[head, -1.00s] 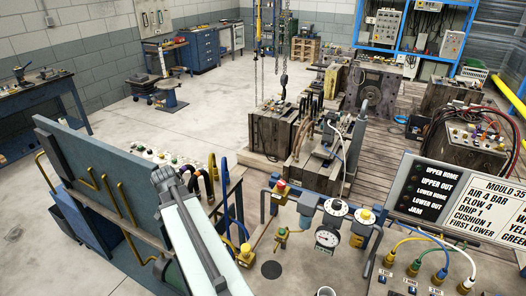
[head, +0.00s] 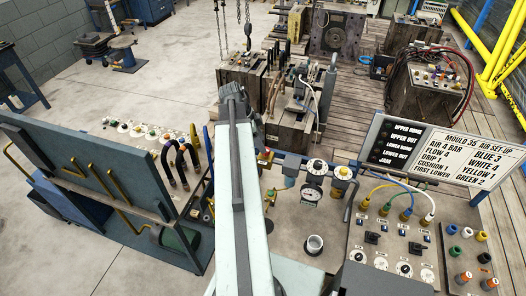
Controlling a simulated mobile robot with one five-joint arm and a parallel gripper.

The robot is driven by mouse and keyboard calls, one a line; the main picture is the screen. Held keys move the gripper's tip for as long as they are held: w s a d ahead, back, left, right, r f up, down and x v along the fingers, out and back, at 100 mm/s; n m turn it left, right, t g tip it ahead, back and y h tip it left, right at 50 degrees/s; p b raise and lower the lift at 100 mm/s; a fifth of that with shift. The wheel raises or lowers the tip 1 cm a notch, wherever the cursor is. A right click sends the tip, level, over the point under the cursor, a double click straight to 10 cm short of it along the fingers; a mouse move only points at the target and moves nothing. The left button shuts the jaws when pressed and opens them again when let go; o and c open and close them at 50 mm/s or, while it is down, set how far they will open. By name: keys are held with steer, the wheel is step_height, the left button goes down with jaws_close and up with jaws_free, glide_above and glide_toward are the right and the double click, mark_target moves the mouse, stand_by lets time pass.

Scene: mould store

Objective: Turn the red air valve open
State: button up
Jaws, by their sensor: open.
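The air manifold (head: 318,172) lies on the bench top, right of my arm's pale link. A small red and yellow part, likely the red air valve (head: 264,153), shows at the manifold's left end, close beside my arm. My arm partly covers that area, and the valve's handle position is too small to tell. A round pressure gauge (head: 310,194) sits below the pipe. My gripper cannot be made out; only the arm's links and a dark joint show.
A sign board (head: 445,155) and a control panel (head: 400,240) with hoses and knobs stand at right. At left are a grey upright panel (head: 85,165) with brass pipes and several curved hoses (head: 180,160).

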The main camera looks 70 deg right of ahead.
steer(key=b+x, duration=0.2)
steer(key=x, duration=0.2)
steer(key=shift+f+b, duration=0.15)
steer(key=shift+b, duration=0.2)
steer(key=shift+c, duration=0.2)
jaws_close()
steer(key=n, duration=0.2)
steer(key=shift+s+a+n+t+h, duration=0.1)
steer(key=shift+a+n+t+h, duration=0.2)
steer(key=shift+t+h, duration=0.1)
steer(key=shift+d+n+t+h, duration=0.15)
steer(key=shift+n+t+h, duration=0.15)
steer(key=shift+n, duration=0.7)
steer(key=shift+o, duration=0.2)
jaws_free()
